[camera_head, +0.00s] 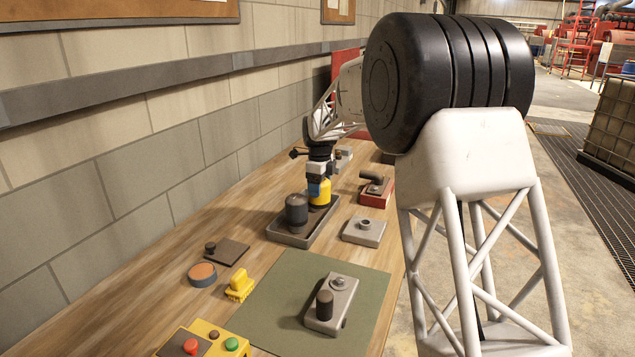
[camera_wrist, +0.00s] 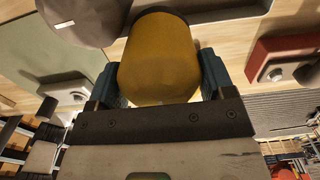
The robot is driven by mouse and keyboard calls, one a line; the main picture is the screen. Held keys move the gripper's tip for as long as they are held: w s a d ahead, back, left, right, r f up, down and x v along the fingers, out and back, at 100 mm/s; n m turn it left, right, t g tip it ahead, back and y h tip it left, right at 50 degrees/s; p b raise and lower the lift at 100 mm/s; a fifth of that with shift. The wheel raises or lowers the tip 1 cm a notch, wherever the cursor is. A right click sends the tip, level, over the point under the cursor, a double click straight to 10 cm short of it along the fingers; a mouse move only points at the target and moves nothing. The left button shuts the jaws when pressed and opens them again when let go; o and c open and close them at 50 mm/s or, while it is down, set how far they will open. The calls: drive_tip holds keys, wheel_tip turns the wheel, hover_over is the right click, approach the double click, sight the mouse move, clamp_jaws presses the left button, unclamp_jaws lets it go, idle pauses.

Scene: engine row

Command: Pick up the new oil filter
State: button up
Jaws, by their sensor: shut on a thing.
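A yellow cylinder (camera_head: 321,193), which looks like the new oil filter, is upright at the far part of the grey tray (camera_head: 290,238). My gripper (camera_head: 318,186) is above it, pointing down, with its fingers shut on the sides of the cylinder. In the wrist view the yellow filter (camera_wrist: 158,62) fills the space between the blue fingers of my gripper (camera_wrist: 160,78). Its lower end is partly hidden, and I cannot tell whether it touches the tray floor. A dark grey cylinder (camera_head: 297,211) stands beside it in the tray.
A grey block with a stub (camera_head: 364,231) and a red-based part (camera_head: 375,190) stand right of the tray. A green mat (camera_head: 270,312) bears a grey housing with a dark cylinder (camera_head: 325,304). A yellow brush-like item (camera_head: 239,285) and round puck (camera_head: 202,275) lie nearer. The wall borders the left.

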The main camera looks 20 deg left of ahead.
drive_tip(key=s+d, duration=0.3)
drive_tip(key=s, duration=0.2)
drive_tip(key=shift+d+r, duration=0.15)
drive_tip(key=shift+r, duration=0.1)
idle(0.7)
drive_tip(key=w+d+r, duration=0.1)
drive_tip(key=w+d, duration=0.2)
drive_tip(key=d, duration=0.3)
drive_tip(key=w+d+r, duration=0.2)
drive_tip(key=w+d, duration=0.1)
drive_tip(key=d, duration=0.3)
drive_tip(key=shift+d+r, duration=0.15)
drive_tip(key=shift+r, duration=0.15)
drive_tip(key=shift+w, duration=0.1)
drive_tip(key=shift+f, duration=0.2)
drive_tip(key=shift+f, duration=2.95)
drive_tip(key=shift+f, duration=0.15)
